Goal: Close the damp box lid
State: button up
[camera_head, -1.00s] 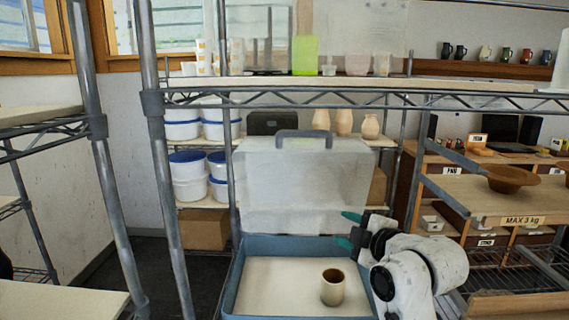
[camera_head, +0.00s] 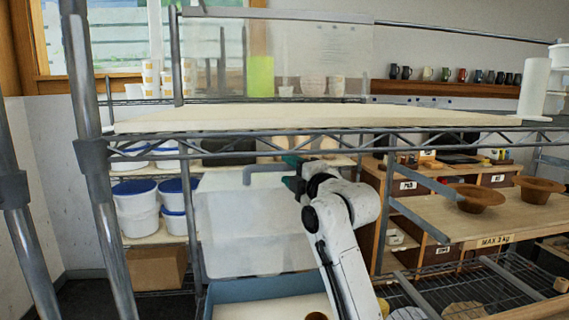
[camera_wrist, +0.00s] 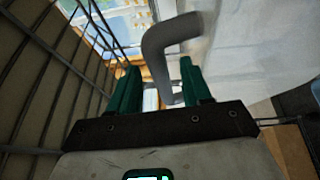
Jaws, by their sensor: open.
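The damp box has a blue base (camera_head: 262,287) at the bottom of the head view. Its translucent lid (camera_head: 250,225) stands raised, upright at the back. The grey lid handle (camera_head: 262,168) is at the lid's top edge. My gripper (camera_head: 291,163) is open at the right end of this handle. In the wrist view the handle (camera_wrist: 165,45) reaches in between the two green fingers of my gripper (camera_wrist: 158,75), which are apart. The pale lid (camera_wrist: 245,50) fills the right there. A brown cup (camera_head: 316,316) in the base is mostly cut off by the frame.
A white shelf board (camera_head: 320,117) on a wire rack lies just above the handle and my gripper. A metal post (camera_head: 88,155) stands on the left. White tubs (camera_head: 136,205) sit behind. A wooden shelf with brown bowls (camera_head: 475,197) is at the right.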

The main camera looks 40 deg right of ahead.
jog(key=shift+x, duration=1.3)
grip_shut()
